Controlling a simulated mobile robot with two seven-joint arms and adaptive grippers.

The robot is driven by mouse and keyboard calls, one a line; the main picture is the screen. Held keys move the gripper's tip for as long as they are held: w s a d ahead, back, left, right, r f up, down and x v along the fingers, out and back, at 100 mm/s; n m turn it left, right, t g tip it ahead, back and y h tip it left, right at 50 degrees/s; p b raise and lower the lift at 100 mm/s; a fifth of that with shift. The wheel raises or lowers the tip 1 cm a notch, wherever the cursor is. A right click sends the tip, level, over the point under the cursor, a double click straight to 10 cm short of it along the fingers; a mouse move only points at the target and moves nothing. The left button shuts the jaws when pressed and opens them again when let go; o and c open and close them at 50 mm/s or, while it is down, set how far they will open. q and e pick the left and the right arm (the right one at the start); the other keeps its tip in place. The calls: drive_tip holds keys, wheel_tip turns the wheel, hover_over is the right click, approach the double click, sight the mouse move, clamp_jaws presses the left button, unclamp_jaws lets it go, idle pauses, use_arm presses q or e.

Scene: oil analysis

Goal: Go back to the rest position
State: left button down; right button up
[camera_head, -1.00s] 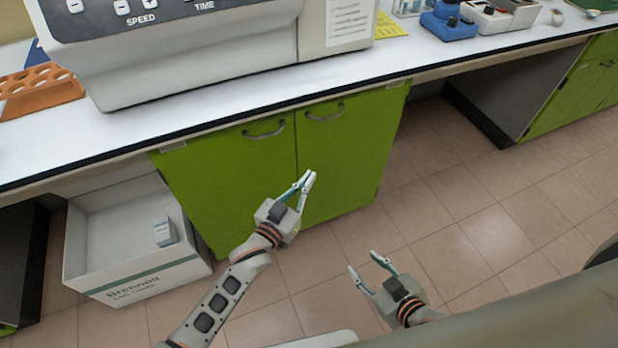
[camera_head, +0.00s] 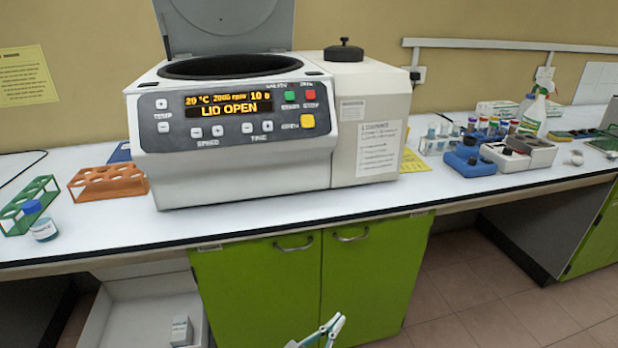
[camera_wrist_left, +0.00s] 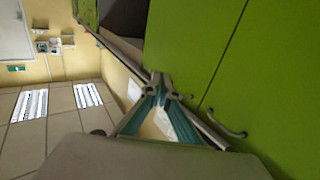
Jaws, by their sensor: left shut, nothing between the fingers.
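My left gripper (camera_head: 332,325) shows at the bottom edge of the head view, in front of the green cabinet doors (camera_head: 265,283) and below the bench top. Its fingers are shut with nothing between them. In the left wrist view the two teal-lined fingers (camera_wrist_left: 160,84) meet at the tips, with the green doors to the right. The rest of the left arm is below the head view. My right gripper is not in either view now.
A centrifuge (camera_head: 240,175) with its lid raised reads "LID OPEN" on the white bench (camera_head: 400,198). Blue device (camera_head: 472,160) stands right. An open box (camera_head: 135,300) is under the bench.

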use_arm(q)
drive_tip(key=s+a+f+n+g+y+p, duration=0.1)
drive_tip(key=s+a+f+y, duration=0.1)
drive_tip(key=s+a, duration=0.5)
drive_tip(key=s+a+f+n+g+y+p, duration=0.1)
drive_tip(key=s+a+y, duration=0.3)
drive_tip(key=s+a, duration=0.4)
drive_tip(key=s+a+f+n+y+p, duration=0.1)
drive_tip(key=s+a+f+y, duration=0.1)
drive_tip(key=s+a, duration=0.6)
drive_tip(key=a+y, duration=0.1)
drive_tip(key=a, duration=0.5)
drive_tip(key=shift+s+a+f+n+g, duration=0.15)
drive_tip(key=shift+a+f+n+g, duration=0.1)
drive_tip(key=shift+f+n+g, duration=0.15)
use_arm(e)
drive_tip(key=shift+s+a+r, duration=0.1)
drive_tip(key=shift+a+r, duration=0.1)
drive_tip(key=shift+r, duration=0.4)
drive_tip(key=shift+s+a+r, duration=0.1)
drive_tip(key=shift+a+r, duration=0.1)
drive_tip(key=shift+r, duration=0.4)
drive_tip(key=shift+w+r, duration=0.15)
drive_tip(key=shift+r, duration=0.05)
